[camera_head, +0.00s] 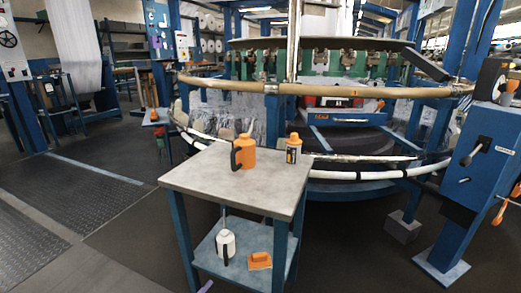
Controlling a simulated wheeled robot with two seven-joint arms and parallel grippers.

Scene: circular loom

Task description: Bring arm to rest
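Neither of my grippers nor either of my arms can be made out in the head view. A small worktable (205,172) with a grey top and blue legs stands in front of the loom. An orange jug with a dark handle (245,153) stands upright on its top. An orange-capped bottle with a dark label (293,149) stands to the right of the jug, apart from it.
The lower shelf (207,250) holds a white jug (226,246) and an orange item (259,261). The circular loom (330,90) rises behind the table. A blue post with levers (480,165) stands at right. The floor at left (90,230) is clear.

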